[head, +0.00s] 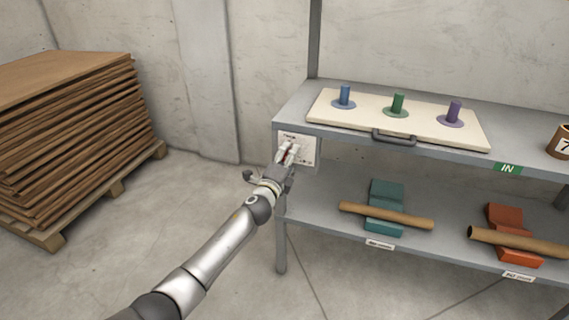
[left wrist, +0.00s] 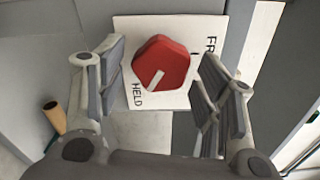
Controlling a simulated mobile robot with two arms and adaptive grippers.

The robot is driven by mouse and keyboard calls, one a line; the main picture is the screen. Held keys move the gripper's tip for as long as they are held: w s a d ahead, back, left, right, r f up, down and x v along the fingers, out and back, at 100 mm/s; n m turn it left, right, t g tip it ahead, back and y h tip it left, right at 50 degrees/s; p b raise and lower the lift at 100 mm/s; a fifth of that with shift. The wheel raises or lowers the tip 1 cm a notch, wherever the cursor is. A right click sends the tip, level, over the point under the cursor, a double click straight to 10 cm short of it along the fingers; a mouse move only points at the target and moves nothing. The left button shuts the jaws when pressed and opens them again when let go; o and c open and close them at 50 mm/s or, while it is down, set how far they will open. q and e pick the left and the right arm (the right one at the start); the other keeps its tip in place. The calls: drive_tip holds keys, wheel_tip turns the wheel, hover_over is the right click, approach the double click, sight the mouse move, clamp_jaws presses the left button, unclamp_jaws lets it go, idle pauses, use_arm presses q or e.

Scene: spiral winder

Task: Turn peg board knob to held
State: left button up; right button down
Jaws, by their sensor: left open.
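The red knob (left wrist: 162,60) sits on a white label plate (left wrist: 185,27) at the shelf's left end; the plate also shows in the head view (head: 309,151). The knob's white line slants down-left, its lower end close to the word HELD. Part of another word, starting FR, shows at the right. My left gripper (head: 285,165) is in front of the plate, with its open fingers on either side of the knob in the left wrist view (left wrist: 162,82). I see gaps beside the knob. The peg board (head: 415,126) lies on the upper shelf. My right gripper is not in view.
The board bears blue (head: 344,94), green (head: 397,104) and purple (head: 454,111) pegs, with a grey handle (head: 394,138) in front. Tubes lie on teal (head: 386,190) and orange (head: 505,216) holders on the lower shelf. A stack of brown sheets (head: 75,140) stands left; floor between is clear.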

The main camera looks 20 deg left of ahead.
use_arm(q)
drive_tip(key=s, duration=1.2)
drive_tip(key=shift+a, duration=0.25)
drive_tip(key=shift+f, duration=0.1)
